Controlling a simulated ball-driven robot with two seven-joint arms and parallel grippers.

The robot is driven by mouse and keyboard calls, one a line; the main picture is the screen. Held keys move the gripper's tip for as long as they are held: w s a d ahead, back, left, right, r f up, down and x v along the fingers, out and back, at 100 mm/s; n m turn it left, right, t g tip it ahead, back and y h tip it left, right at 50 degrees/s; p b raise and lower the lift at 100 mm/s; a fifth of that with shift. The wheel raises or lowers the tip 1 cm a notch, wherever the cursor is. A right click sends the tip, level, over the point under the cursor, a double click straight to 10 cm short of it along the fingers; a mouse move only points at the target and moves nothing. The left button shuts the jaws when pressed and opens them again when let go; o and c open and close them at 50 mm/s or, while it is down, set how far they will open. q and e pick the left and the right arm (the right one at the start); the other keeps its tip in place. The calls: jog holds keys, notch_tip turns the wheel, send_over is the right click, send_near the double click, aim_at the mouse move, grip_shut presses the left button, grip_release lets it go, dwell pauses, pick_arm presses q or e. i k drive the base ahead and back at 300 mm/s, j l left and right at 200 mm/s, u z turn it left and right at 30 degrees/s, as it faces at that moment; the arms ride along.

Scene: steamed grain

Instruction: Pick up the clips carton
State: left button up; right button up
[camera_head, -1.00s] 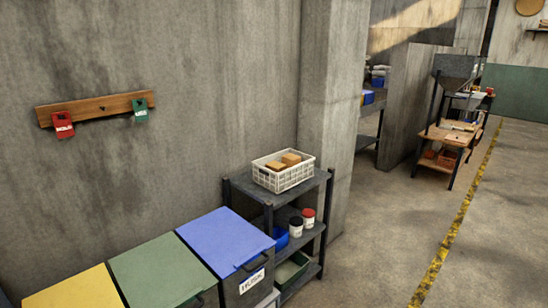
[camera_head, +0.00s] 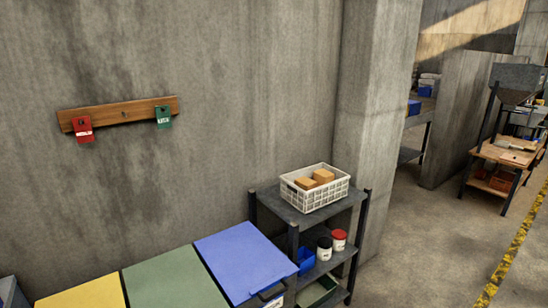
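A white slatted crate (camera_head: 325,200) stands on the top shelf of a dark metal rack. Two small brown cartons (camera_head: 323,176) (camera_head: 306,183) lie in it. No label is readable on either, so I cannot tell whether one is the clips carton. Neither of my grippers shows in the head view.
The dark rack (camera_head: 276,206) stands against the wall beside a concrete pillar (camera_head: 380,110); its middle shelf holds jars (camera_head: 338,239) and a blue bin (camera_head: 305,259). Lidded blue (camera_head: 243,258), green (camera_head: 172,281) and yellow (camera_head: 88,296) bins stand left of it. Open floor (camera_head: 432,235) lies right.

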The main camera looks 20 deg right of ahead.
aim_at(306, 183)
jog(key=i+l+u, duration=0.1)
jog(key=l, duration=0.25)
jog(key=i+l+u, duration=0.1)
jog(key=l, duration=0.25)
jog(key=i+l+u, duration=0.15)
jog(key=l, duration=0.25)
jog(key=i+l+u, duration=0.1)
jog(key=l, duration=0.3)
jog(key=i+l+u, duration=0.1)
jog(key=l, duration=0.3)
jog(key=i, duration=0.1)
